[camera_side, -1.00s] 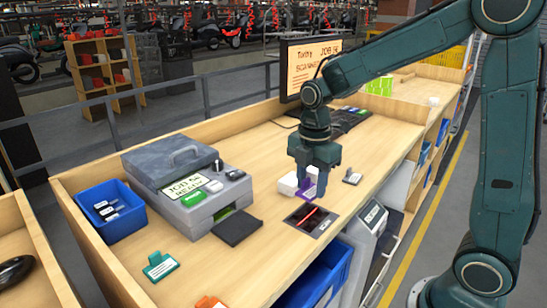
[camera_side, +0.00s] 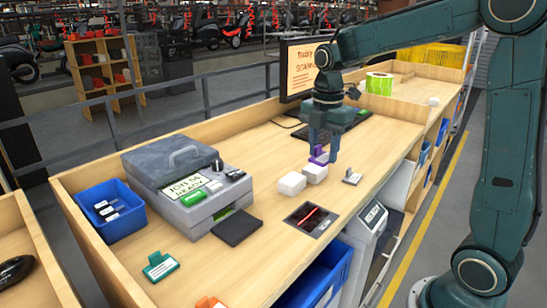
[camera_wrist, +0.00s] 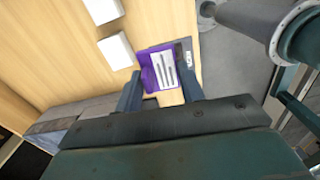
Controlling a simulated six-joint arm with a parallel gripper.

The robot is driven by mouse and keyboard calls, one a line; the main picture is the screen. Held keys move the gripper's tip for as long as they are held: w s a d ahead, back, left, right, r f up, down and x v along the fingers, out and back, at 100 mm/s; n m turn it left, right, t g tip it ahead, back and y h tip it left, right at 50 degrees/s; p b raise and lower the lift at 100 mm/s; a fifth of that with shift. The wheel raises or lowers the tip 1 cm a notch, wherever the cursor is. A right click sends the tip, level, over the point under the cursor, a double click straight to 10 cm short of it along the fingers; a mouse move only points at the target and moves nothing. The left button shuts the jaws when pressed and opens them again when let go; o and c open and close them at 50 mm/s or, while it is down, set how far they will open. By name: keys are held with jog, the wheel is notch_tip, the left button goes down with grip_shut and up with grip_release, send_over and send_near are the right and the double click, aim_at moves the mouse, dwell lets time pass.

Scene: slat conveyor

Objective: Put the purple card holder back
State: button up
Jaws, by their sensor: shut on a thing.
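The purple card holder (camera_side: 318,156) is between the fingers of my gripper (camera_side: 322,158), which is shut on it. In the wrist view the holder (camera_wrist: 147,78) shows a purple edge around a white face with grey bars, between the two fingertips (camera_wrist: 160,88). The fingers partly hide it in the side view. It is behind two white boxes, close above the table; whether it touches the top I cannot tell. A teal holder (camera_side: 160,266) lies at the front left, and an orange one (camera_side: 211,302) is cut off by the bottom edge.
The white boxes (camera_side: 291,183) (camera_side: 315,173) stand just in front of my gripper. A small grey piece (camera_side: 352,177) is to their right. A scanner window (camera_side: 311,218) with a red line is nearer. A grey machine (camera_side: 188,188) and blue bin (camera_side: 110,208) stand left. A keyboard lies behind.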

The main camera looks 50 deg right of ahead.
notch_tip(320, 180, up, 8)
send_over(339, 192)
notch_tip(339, 192, down, 20)
jog(key=shift+f, duration=0.25)
dwell(0.8)
jog(key=shift+f, duration=0.15)
jog(key=o, duration=1)
jog(key=shift+c, duration=0.2)
notch_tip(339, 192, up, 12)
jog(key=shift+r, duration=0.2)
jog(key=shift+a, duration=0.1)
dwell(0.3)
